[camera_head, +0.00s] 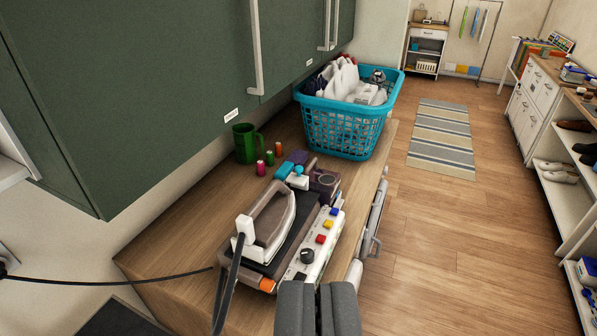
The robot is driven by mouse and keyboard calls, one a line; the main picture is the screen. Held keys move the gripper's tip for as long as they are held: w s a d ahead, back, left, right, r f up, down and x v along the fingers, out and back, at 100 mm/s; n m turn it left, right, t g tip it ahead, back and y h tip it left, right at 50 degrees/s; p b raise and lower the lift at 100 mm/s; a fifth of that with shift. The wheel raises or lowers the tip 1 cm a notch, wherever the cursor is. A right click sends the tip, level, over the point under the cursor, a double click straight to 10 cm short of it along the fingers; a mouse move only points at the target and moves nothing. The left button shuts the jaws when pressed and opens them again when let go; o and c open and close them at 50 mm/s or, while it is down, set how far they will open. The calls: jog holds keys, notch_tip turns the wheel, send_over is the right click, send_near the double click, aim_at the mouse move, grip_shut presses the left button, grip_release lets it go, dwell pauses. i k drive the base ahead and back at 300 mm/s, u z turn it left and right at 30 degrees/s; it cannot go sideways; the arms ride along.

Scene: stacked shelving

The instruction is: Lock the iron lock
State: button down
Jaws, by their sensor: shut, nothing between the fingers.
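The iron (272,222) rests on its steam station (305,252) on the wooden counter. The station has a control panel with a black knob (307,256) and small red, yellow and blue buttons along its right side. An orange part (267,285) shows at the station's near front end. I cannot tell which part is the lock. My gripper (318,290) is at the bottom of the view, just in front of the station's near right end. Its two grey fingers are together with nothing held. I cannot tell whether they touch the station.
A green mug (245,143) and thread spools (262,168) stand behind the station. A teal laundry basket (347,138) is at the counter's far end. Green cabinets (150,70) overhang the left side. A black cord (110,282) runs left. The floor to the right is open.

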aim_at(297, 180)
jog(key=u, duration=0.05)
jog(key=i, duration=1)
jog(key=z, duration=0.05)
